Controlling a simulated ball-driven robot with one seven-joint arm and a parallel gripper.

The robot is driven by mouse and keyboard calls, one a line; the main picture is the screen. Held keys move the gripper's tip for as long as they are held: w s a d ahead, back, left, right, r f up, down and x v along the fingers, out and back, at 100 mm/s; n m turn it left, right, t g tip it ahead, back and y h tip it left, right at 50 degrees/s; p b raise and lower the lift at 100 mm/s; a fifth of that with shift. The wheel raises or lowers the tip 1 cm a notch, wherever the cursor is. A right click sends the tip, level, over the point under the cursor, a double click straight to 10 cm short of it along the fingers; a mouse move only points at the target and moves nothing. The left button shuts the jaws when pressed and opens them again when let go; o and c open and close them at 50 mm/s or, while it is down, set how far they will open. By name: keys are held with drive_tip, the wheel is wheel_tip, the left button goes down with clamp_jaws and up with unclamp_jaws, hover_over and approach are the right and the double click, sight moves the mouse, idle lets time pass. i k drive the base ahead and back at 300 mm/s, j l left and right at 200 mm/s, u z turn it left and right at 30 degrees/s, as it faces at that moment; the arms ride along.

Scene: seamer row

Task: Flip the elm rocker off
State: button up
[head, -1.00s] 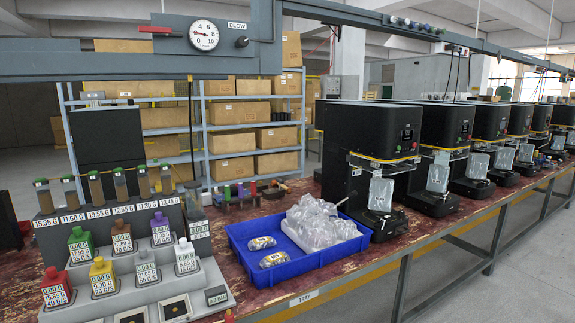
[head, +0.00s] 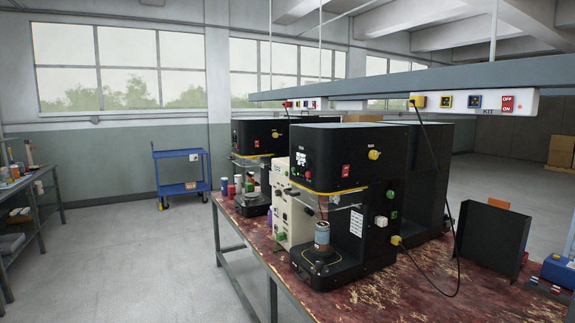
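No label that I can read as elm shows in the head view. A black seamer (head: 330,155) stands on the worn red bench, with a red rocker switch (head: 346,171) on its front and a yellow knob beside it. A can (head: 322,236) stands on its base plate. A second black seamer (head: 258,136) behind it has a small red switch (head: 256,144). The overhead power strip (head: 440,103) carries a red OFF/ON rocker (head: 507,104) at its right end, above a KIT label. I cannot tell which way the rockers are tipped. My gripper is not in view.
A yellow plug and black cord (head: 436,150) hang from the strip down to the front seamer. A dark panel (head: 492,238) stands on the bench (head: 350,305) at right. A blue cart (head: 181,172) stands at the back. The floor left of the bench is clear.

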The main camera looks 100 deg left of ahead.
sight(345, 169)
drive_tip(key=u, duration=2.35)
